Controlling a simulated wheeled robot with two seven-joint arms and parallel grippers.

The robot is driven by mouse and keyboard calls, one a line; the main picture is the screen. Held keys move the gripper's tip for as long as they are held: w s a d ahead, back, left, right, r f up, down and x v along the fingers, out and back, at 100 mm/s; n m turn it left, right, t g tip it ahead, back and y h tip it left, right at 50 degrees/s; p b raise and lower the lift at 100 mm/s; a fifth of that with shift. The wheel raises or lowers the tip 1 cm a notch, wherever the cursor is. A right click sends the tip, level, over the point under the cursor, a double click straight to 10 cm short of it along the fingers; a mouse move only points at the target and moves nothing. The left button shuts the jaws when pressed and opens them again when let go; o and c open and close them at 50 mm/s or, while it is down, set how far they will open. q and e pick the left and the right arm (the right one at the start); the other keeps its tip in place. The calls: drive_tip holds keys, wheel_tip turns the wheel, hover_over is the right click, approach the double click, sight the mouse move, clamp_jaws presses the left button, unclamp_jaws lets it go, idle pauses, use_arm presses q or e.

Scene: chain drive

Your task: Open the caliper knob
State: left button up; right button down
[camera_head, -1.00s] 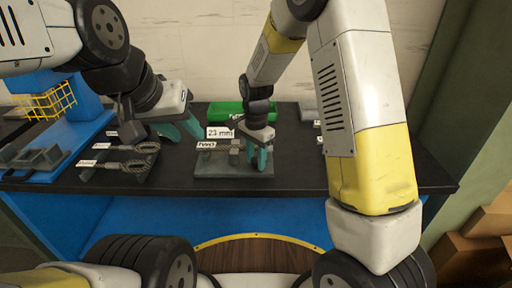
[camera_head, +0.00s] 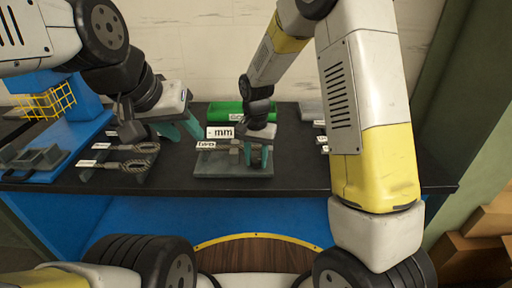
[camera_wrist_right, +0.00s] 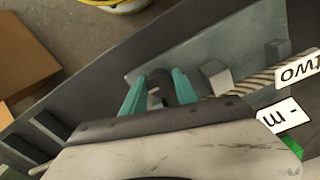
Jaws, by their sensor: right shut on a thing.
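My right gripper (camera_head: 256,157) is down over the grey plate (camera_head: 215,168) at the middle of the table. In the right wrist view its teal fingers (camera_wrist_right: 158,92) stand on either side of a dark rounded piece (camera_wrist_right: 162,84), apparently the caliper knob, and are shut on it. A grey block (camera_wrist_right: 215,77) and a braided strand lie beside it, with the tag "two" (camera_head: 206,145). A sign (camera_head: 220,132) reads "- mm". My left gripper (camera_head: 180,130) hovers at the left with its teal fingers apart, seemingly empty.
A blue stand with a yellow basket (camera_head: 50,100) and grey blocks is farther left. A green box (camera_head: 226,110) stands behind the plate. Small tags lie to the right, partly behind my right arm.

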drive_tip(key=n, duration=0.4)
drive_tip(key=shift+d+n, duration=0.1)
drive_tip(key=shift+n, duration=0.2)
drive_tip(key=n, duration=0.4)
drive_tip(key=shift+n, duration=0.3)
drive_tip(key=n, duration=0.4)
drive_tip(key=shift+w+d+n, duration=0.1)
drive_tip(key=shift+w+n, duration=0.05)
drive_tip(key=shift+n, duration=2.35)
drive_tip(key=c, duration=0.9)
unclamp_jaws()
drive_tip(key=shift+r, duration=0.1)
drive_tip(key=shift+c, duration=0.2)
drive_tip(key=shift+w, duration=0.1)
